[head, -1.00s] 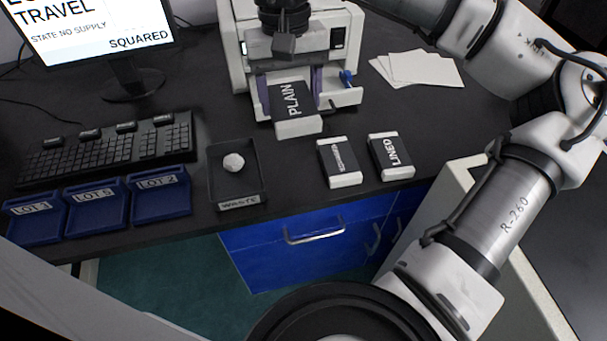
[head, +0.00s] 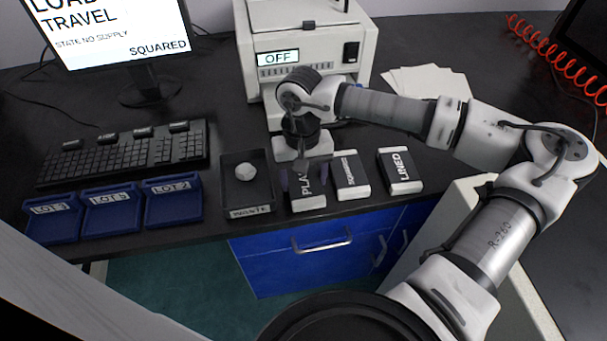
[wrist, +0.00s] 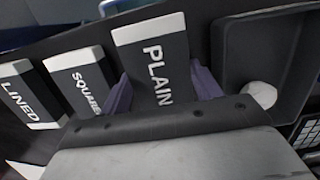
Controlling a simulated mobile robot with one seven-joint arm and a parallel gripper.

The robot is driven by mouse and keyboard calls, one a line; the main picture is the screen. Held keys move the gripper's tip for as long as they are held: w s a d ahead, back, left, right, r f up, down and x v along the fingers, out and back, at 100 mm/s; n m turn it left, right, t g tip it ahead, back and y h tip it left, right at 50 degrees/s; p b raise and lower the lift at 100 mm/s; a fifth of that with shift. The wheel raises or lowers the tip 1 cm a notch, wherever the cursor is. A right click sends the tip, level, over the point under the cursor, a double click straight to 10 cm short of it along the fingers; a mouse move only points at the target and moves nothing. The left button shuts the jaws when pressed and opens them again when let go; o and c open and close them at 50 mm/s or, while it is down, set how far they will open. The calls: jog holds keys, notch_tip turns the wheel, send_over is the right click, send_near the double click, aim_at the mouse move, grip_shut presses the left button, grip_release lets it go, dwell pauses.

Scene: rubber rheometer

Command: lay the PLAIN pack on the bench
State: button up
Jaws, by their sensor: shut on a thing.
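The PLAIN pack (head: 308,199), dark with white ends, is at the front of the bench (head: 215,232), between the waste tray and the SQUARED pack. My gripper (head: 303,181) is shut on it from above, with purple fingers on both sides. In the wrist view the PLAIN pack (wrist: 155,65) sits between the two fingers with its label facing up. The pack is at or just above the bench top; I cannot tell whether it touches. My wrist hides its far end in the head view.
The SQUARED pack (head: 351,175) stands close on the right, with the LINED pack (head: 399,171) beyond it. The waste tray (head: 250,211) with a white lump (head: 246,172) is close on the left. The rheometer (head: 310,45) stands behind, reading OFF. Blue lot trays (head: 112,212) lie further left.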

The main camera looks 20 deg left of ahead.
jog(key=shift+f, duration=0.15)
jog(key=shift+f+b, duration=0.2)
jog(key=shift+b, duration=0.1)
jog(key=o, duration=1.1)
jog(key=shift+r, duration=0.1)
jog(key=shift+c, duration=0.2)
jog(key=shift+r+p, duration=0.25)
jog(key=shift+p, duration=0.1)
jog(key=shift+w+r, duration=0.1)
jog(key=shift+r, duration=0.2)
notch_tip(320, 180, up, 11)
jog(key=b, duration=0.2)
jog(key=shift+w+a, duration=0.45)
